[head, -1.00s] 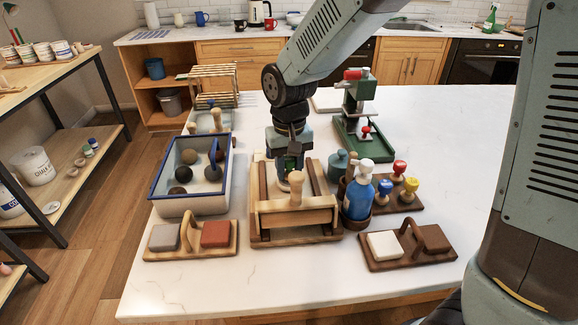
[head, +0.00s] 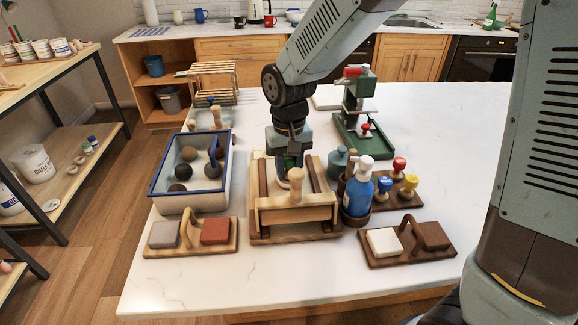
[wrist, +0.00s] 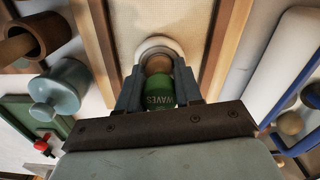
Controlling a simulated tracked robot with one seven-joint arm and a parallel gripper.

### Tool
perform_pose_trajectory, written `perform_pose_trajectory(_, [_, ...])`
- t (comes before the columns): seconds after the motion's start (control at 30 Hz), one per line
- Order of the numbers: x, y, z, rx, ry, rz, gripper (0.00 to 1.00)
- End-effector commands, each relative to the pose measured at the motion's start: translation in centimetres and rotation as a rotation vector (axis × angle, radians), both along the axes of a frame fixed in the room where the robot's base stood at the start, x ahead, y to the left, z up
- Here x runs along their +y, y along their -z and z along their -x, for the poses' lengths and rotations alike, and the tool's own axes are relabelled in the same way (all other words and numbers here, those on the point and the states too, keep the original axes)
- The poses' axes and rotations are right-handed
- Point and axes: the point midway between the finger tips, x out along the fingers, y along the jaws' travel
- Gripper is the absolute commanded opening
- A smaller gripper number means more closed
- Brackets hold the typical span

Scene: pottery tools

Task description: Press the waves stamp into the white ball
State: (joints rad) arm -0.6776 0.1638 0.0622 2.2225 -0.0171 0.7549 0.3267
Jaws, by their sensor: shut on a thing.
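My gripper (wrist: 159,90) is shut on the green waves stamp (wrist: 160,97), whose WAVES label faces the wrist camera. The stamp's brown lower part (wrist: 157,64) points down at the white ball (wrist: 155,44). The ball shows as a pale rounded rim around the stamp's end, on the cream bed (wrist: 158,17) of the wooden press frame (head: 254,180). The two appear to touch, but the stamp hides the middle of the ball. In the head view, my gripper (head: 290,160) is low over the frame, behind its front block with a knob (head: 296,179), and the ball is hidden.
A blue-rimmed tub (head: 177,202) with dark balls stands left. A blue bottle (head: 357,195), a teal jar (head: 338,162) and a rack with red (head: 399,166), blue and yellow stamps stand right. Clay-block boards lie in front. A green press (head: 352,125) stands behind.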

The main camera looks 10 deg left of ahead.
Motion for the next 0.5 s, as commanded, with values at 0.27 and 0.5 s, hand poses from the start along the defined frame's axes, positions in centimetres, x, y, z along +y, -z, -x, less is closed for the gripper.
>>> perform_pose_trajectory(0.27, [0.0,-1.1,0.0,0.000,0.001,0.000,0.04])
perform_pose_trajectory(0.5, [0.0,-2.7,0.0,0.000,0.001,0.000,0.04])
